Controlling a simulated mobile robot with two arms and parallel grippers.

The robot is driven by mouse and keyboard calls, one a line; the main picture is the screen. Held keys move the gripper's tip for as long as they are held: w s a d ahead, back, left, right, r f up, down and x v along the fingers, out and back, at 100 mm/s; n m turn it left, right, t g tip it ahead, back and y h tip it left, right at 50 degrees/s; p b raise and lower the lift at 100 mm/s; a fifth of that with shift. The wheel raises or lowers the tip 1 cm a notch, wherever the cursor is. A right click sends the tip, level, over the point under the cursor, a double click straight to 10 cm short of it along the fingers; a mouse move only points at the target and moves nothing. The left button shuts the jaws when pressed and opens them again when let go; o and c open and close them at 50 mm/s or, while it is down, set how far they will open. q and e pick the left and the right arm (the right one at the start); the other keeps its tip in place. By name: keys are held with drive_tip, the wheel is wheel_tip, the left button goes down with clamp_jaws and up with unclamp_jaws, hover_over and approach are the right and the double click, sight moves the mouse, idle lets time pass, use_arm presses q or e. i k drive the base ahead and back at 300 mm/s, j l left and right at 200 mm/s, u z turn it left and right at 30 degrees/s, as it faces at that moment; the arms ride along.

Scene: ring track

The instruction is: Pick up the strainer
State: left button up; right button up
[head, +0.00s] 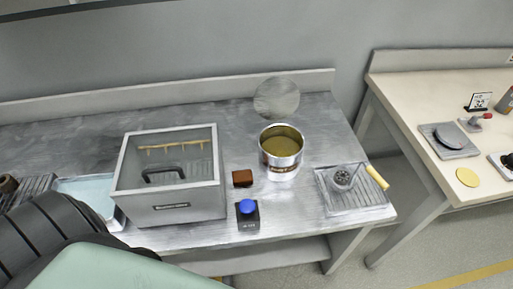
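The strainer (342,180) is a small grey metal basket with holes and a yellow handle that sticks out to the right. It rests on a ridged metal drip tray (358,203) near the right end of the steel bench, and its handle reaches over the tray's right edge. A dark ribbed part and a pale green part of my own body fill the lower left corner. No gripper fingers show in this view, and nothing is seen touching the strainer.
A metal pot (282,168) of yellowish liquid stands left of the tray. Left of it are a brown block (242,178), a blue-button box (248,220) and a clear-lidded grey box (174,200). A second table (425,105) stands at right, across a gap.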

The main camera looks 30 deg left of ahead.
sight(377, 177)
drive_tip(key=i+u, duration=0.2)
drive_tip(key=u, duration=0.2)
drive_tip(key=i+u, duration=0.2)
drive_tip(key=u, duration=0.2)
